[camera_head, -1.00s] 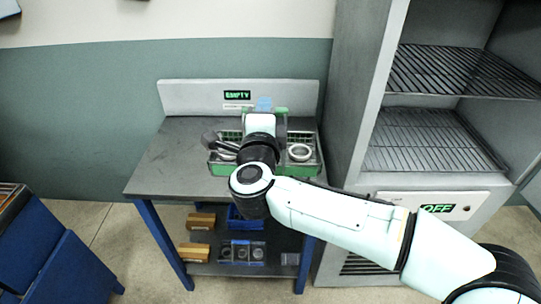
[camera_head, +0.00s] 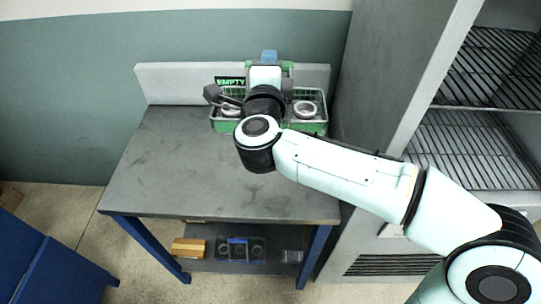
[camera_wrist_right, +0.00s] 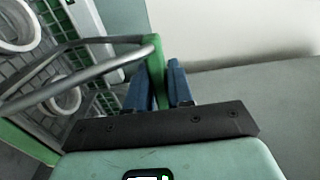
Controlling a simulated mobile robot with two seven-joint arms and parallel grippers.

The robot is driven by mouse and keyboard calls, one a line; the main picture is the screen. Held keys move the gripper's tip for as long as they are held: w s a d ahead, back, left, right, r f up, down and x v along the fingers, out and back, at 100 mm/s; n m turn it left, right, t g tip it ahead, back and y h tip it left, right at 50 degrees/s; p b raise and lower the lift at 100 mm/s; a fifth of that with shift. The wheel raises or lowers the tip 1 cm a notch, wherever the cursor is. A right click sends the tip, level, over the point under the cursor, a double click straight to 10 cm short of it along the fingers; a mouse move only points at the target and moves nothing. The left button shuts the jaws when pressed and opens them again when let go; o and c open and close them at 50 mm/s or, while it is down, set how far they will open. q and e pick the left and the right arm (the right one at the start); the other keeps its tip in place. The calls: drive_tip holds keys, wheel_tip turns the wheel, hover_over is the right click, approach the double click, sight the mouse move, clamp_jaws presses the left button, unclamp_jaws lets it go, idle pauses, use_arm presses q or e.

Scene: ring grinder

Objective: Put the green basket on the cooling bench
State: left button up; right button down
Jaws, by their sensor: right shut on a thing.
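The green basket (camera_head: 312,127) has wire-mesh sides and holds pale rings. It is over the back of the grey-topped bench (camera_head: 190,170), in front of the low backboard. My right gripper (camera_head: 269,58) is at the basket's far side, with my wrist and forearm hiding the basket's middle. In the right wrist view, the blue fingers (camera_wrist_right: 158,88) are shut on a green upright part of the basket (camera_wrist_right: 42,140), beside a grey bar handle. I cannot tell whether the basket's bottom touches the bench. My left gripper is out of view.
An "EMPTY" sign (camera_head: 230,81) is on the backboard (camera_head: 175,82), partly covered by the basket. A tall grey cabinet with wire racks (camera_head: 470,150) stands open close on the right. The bench's front and left are bare. A lower shelf holds wooden blocks (camera_head: 188,248). A blue cabinet (camera_head: 50,270) is at lower left.

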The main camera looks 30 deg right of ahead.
drive_tip(key=shift+w+d+r, duration=0.1)
drive_tip(key=shift+w, duration=0.05)
drive_tip(key=shift+w+f, duration=0.1)
drive_tip(key=shift+f, duration=0.15)
use_arm(q)
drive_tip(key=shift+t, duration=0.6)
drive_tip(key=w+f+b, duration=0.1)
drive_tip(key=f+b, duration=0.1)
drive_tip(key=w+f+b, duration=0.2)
drive_tip(key=b, duration=0.1)
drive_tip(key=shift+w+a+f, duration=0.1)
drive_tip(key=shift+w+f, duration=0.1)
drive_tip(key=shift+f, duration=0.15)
use_arm(e)
wheel_tip(320, 180, down, 19)
drive_tip(key=shift+f, duration=0.2)
